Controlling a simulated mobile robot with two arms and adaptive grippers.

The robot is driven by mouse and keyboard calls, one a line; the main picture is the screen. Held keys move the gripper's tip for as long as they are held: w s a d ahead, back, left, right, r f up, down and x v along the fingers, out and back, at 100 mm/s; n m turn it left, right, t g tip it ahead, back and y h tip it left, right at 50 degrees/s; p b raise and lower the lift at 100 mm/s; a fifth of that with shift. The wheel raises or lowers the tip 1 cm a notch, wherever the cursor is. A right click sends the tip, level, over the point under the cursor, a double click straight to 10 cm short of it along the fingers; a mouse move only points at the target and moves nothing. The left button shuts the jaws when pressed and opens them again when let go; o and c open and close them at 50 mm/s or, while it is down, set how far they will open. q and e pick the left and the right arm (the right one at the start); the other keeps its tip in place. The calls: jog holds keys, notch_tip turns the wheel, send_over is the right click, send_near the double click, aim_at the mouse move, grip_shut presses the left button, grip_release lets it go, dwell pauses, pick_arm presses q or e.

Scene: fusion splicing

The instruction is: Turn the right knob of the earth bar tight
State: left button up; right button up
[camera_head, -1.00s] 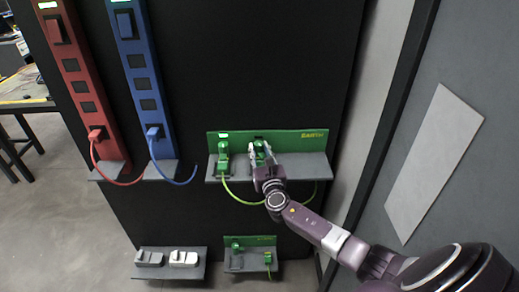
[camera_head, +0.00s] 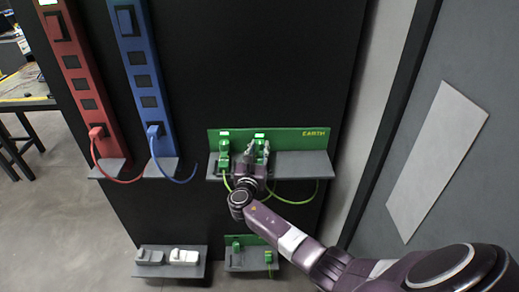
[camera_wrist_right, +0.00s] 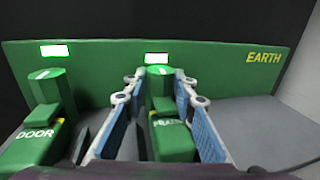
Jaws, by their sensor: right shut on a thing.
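The earth bar is a green back plate (camera_head: 300,138) marked EARTH above a grey shelf. Its right knob (camera_head: 259,143) is a green post on a green block with a blurred white label; the knob also shows in the right wrist view (camera_wrist_right: 160,78). My right gripper (camera_head: 257,152) has its fingers on either side of this knob, shut on it. In the right wrist view my right gripper (camera_wrist_right: 158,90) shows blue-padded fingers flanking the knob and its block. The left knob (camera_wrist_right: 46,90), on the block marked DOOR, stands free at left. My left gripper is out of view.
White patches show above both knobs. Green-yellow cables hang below the shelf (camera_head: 305,165), whose right part is bare. Red (camera_head: 80,80) and blue (camera_head: 140,75) socket strips stand at left. Lower shelves (camera_head: 172,270) hold small grey, white and green parts.

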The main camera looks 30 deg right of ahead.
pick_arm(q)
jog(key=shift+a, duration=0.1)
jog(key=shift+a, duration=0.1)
pick_arm(e)
jog(key=o, duration=1.2)
jog(key=shift+f, duration=0.1)
jog(key=shift+c, duration=0.2)
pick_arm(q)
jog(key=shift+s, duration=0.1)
pick_arm(e)
jog(key=v, duration=1.2)
jog(key=shift+d, duration=0.1)
